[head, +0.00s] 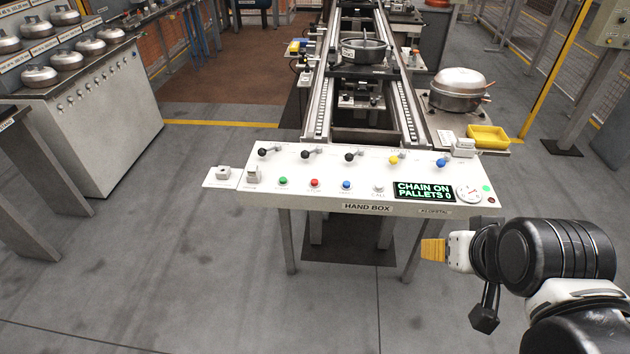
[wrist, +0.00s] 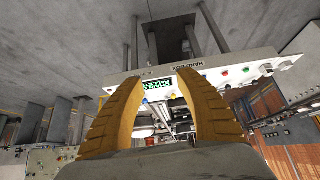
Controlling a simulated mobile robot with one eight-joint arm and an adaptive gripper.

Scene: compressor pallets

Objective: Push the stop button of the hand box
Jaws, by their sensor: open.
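The hand box (head: 366,207) is a white panel on legs at the end of the conveyor. Its red button (head: 314,183), with a faint label below it, sits between a green button (head: 283,181) and a blue button (head: 346,185). My gripper (head: 433,250) is in front of the panel's right part, well right of the red button and apart from the panel. The wrist view is upside down; its two orange fingers (wrist: 160,78) are spread with nothing held. The red button also shows there (wrist: 225,73), right of the fingers.
A lit display (head: 424,191) reads "CHAIN ON PALLETS 0". Black, yellow and blue-knobbed levers (head: 350,157) line the panel's back. A small side plate (head: 222,176) juts out left. A compressor (head: 459,88) and yellow tray (head: 488,137) stand behind. Floor in front is clear.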

